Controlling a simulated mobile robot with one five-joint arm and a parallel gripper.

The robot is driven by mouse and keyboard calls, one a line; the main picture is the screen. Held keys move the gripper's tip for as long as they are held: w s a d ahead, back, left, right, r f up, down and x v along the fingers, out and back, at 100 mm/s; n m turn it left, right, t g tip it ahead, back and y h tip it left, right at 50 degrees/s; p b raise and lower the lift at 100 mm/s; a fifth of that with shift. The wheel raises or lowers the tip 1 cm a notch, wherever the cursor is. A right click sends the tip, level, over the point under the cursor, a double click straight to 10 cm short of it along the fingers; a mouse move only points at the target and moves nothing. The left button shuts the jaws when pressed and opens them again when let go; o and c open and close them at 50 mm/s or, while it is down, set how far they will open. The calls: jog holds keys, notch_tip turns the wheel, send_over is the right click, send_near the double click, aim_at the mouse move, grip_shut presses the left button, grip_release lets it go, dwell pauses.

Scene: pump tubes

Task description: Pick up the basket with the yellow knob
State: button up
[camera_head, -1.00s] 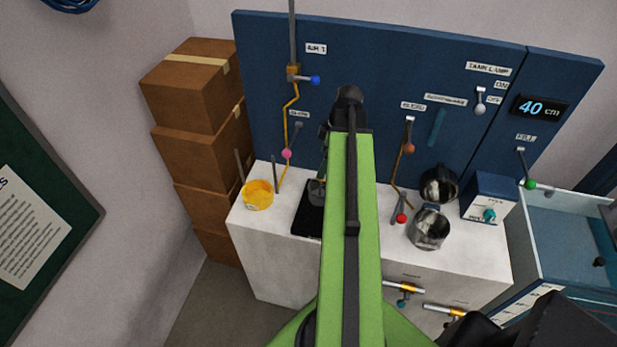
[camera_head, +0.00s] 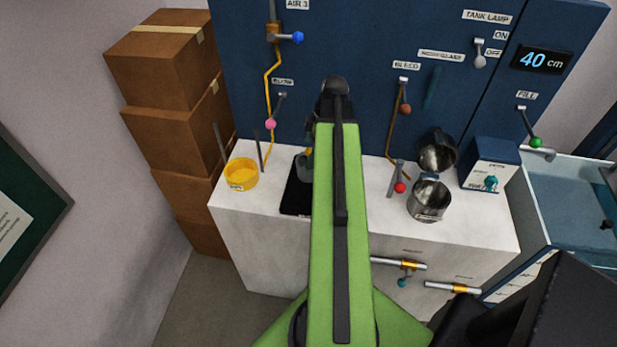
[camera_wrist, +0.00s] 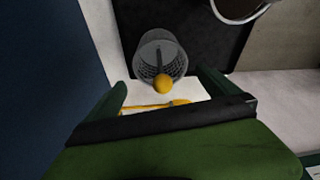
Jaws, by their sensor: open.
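The basket (camera_wrist: 160,48) is a grey mesh cup with a yellow knob (camera_wrist: 163,84) at its near end, at the upper middle of the wrist view. My gripper (camera_wrist: 162,79) is open, with one dark green finger on each side of the knob in the picture. Nothing shows held, and I cannot tell how far the fingers are from the knob. In the head view, a grey part that looks like the basket (camera_head: 306,166) shows over a black mat (camera_head: 296,197), and my arm hides the rest and the gripper.
A yellow bowl (camera_head: 242,174) stands left on the white counter (camera_head: 255,240). Two metal pots, an upper one (camera_head: 437,152) and a lower one (camera_head: 429,198), are at right beside a blue-and-white box (camera_head: 490,165). Levers and pipes line the blue panel (camera_head: 350,40) behind.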

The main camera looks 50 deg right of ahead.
aim_at(305, 175)
jog(key=shift+a+f, duration=0.1)
jog(key=shift+f, duration=0.15)
jog(key=b+x, duration=0.5)
jog(key=shift+s+f, duration=0.2)
jog(key=shift+f, duration=0.05)
jog(key=shift+r, duration=0.15)
jog(key=shift+c, duration=0.4)
jog(key=c, duration=1.5)
